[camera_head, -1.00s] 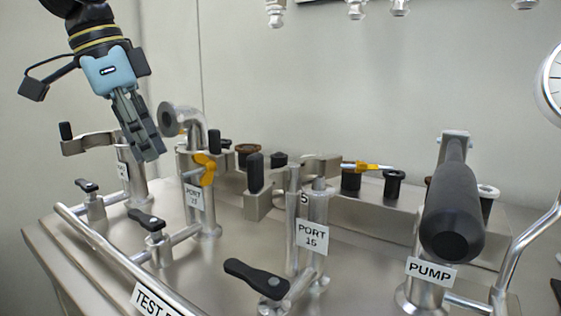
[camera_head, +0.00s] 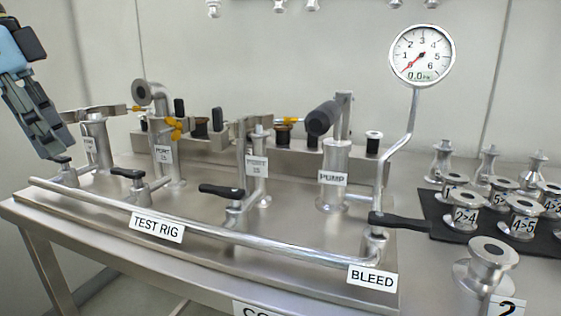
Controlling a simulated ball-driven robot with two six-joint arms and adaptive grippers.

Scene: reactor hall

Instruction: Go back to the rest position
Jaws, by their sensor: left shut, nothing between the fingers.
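My left gripper (camera_head: 50,150) hangs at the left edge of the head view, fingers pointing down. It is shut and empty, in front of the left end of the test rig. Its fingertips appear close above a black valve handle (camera_head: 62,160); I cannot tell whether they touch it. My right gripper is not in view.
The steel table (camera_head: 110,235) carries the test rig with a front pipe (camera_head: 200,226), black valve handles, a pump (camera_head: 334,158) and a gauge (camera_head: 422,55) reading 0.0. Flanged adapters (camera_head: 465,212) stand on a black mat (camera_head: 440,232) at right.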

